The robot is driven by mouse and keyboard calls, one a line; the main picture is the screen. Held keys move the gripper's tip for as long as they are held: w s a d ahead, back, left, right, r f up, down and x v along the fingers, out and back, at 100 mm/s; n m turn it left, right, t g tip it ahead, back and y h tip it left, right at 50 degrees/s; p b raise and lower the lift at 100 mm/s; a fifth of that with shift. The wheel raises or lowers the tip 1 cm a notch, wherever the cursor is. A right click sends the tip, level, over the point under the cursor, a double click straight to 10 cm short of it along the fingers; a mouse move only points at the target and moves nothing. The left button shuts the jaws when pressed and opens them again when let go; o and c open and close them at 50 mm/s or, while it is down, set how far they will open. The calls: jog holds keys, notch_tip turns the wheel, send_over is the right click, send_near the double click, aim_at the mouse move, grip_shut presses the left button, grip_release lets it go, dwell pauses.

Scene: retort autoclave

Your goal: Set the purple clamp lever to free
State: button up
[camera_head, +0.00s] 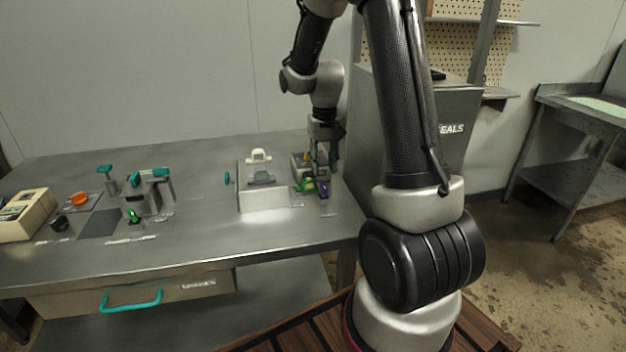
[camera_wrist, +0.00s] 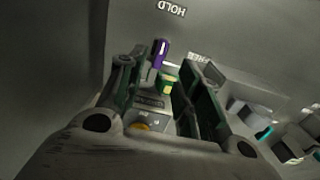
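The purple clamp lever (camera_head: 323,189) is at the right end of the steel table. In the wrist view the purple lever (camera_wrist: 160,53) shows between and slightly beyond my finger tips, pointing toward the upside-down HOLD label (camera_wrist: 171,8). The FREE label (camera_wrist: 281,57) is off to the right. My gripper (camera_head: 322,168) points down over the fixture just behind the lever. In the wrist view my gripper (camera_wrist: 170,72) is open, with a clear gap between the fingers. I see no contact with the lever; its base is partly hidden.
A green-and-yellow part (camera_wrist: 168,84) sits close to the lever, between the fingers. A white box (camera_head: 263,198) with a handle stands left of the fixture. Teal-handled devices (camera_head: 150,175) stand further left. A tall grey cabinet (camera_head: 455,125) rises to the right.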

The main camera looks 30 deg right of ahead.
aim_at(323, 185)
notch_tip(323, 185, down, 7)
jog(key=shift+s+r, duration=0.1)
dwell(0.3)
grip_shut()
